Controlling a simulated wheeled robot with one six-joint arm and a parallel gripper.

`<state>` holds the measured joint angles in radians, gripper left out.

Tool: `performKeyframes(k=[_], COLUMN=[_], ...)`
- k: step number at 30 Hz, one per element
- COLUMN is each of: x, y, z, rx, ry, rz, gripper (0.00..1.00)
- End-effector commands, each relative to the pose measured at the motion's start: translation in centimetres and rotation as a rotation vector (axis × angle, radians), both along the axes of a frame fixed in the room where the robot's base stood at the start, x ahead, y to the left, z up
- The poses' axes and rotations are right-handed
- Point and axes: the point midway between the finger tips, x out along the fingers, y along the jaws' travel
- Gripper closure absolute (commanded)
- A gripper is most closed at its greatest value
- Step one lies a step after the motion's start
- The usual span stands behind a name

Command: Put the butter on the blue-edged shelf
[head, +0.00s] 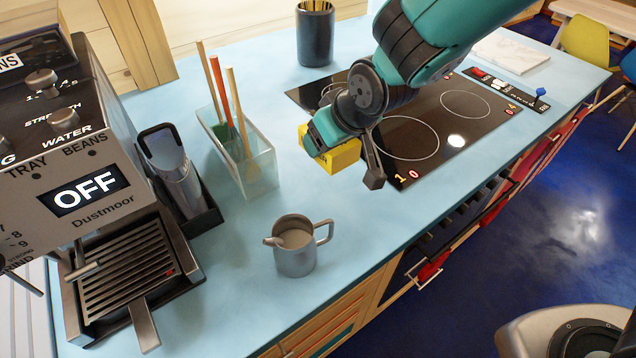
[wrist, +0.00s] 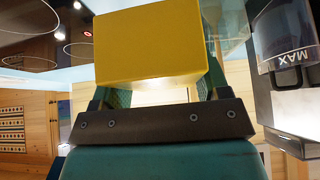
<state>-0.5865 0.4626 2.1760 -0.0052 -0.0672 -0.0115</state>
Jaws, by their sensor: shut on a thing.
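The butter is a yellow block (head: 342,156), held in my gripper (head: 328,146) above the light blue counter, between the clear utensil box and the hob. In the wrist view the butter (wrist: 150,46) fills the top middle, with a green finger on each side of it. My gripper (wrist: 155,95) is shut on it. Part of the butter is hidden behind the gripper in the head view. I cannot make out a blue-edged shelf in either view.
A grey metal jug (head: 295,247) stands on the counter (head: 365,220) in front. A clear box (head: 262,170) with several utensils and a coffee machine (head: 90,180) are to the left. The black hob (head: 405,165) lies right; a dark pot (head: 316,38) stands behind.

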Motion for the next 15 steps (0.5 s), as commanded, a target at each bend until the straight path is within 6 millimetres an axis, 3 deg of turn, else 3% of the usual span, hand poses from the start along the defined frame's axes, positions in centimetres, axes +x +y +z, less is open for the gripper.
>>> performKeyframes(k=[9,15], x=[0.0,0.1], y=[-0.3,-0.1], z=[-8.7,-11.3], rx=[-0.003,0.001], ry=[0.005,-0.001], rz=[-0.004,-0.002], gripper=[0.62,0.62])
